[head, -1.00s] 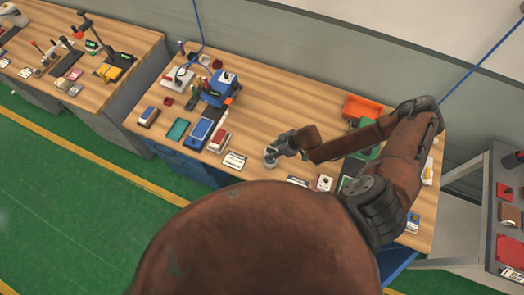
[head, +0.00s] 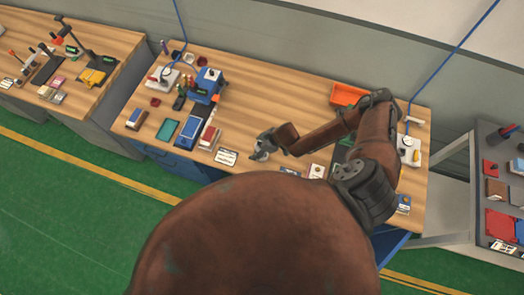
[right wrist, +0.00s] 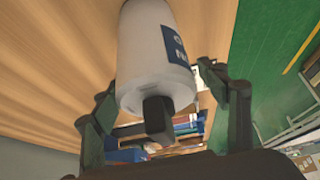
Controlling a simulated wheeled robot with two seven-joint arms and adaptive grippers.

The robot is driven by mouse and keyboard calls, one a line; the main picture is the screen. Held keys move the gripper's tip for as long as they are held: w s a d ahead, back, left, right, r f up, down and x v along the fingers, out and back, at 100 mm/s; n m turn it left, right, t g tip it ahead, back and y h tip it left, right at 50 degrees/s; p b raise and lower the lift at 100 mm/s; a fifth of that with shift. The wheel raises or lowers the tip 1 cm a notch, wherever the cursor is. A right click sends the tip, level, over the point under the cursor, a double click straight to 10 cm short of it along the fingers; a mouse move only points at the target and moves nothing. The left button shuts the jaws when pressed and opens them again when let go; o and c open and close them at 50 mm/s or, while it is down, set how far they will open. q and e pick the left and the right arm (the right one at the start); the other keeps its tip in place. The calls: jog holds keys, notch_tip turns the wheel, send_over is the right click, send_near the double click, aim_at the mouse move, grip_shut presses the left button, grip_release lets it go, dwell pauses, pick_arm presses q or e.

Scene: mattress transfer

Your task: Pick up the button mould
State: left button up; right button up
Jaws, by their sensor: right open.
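A white cylinder (right wrist: 146,45) with a blue label fills the upper middle of the right wrist view; I take it to be the button mould. A dark block juts from its near end. It also shows as a small pale shape (head: 260,157) near the table's front edge in the head view. My right gripper (head: 266,145) is over it, and its dark fingers (right wrist: 157,84) stand apart on either side of the cylinder in the right wrist view. Whether they touch it I cannot tell. My left gripper is not in view.
A white printed card (head: 227,157) lies left of the gripper on the wooden table (head: 270,95). A blue press (head: 205,85), phone-like blue tray (head: 190,132) and teal pad (head: 168,130) are further left. An orange bin (head: 347,94) stands at the back right. The table's middle is clear.

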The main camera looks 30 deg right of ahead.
jog(key=shift+c, duration=0.4)
grip_shut()
dwell(0.5)
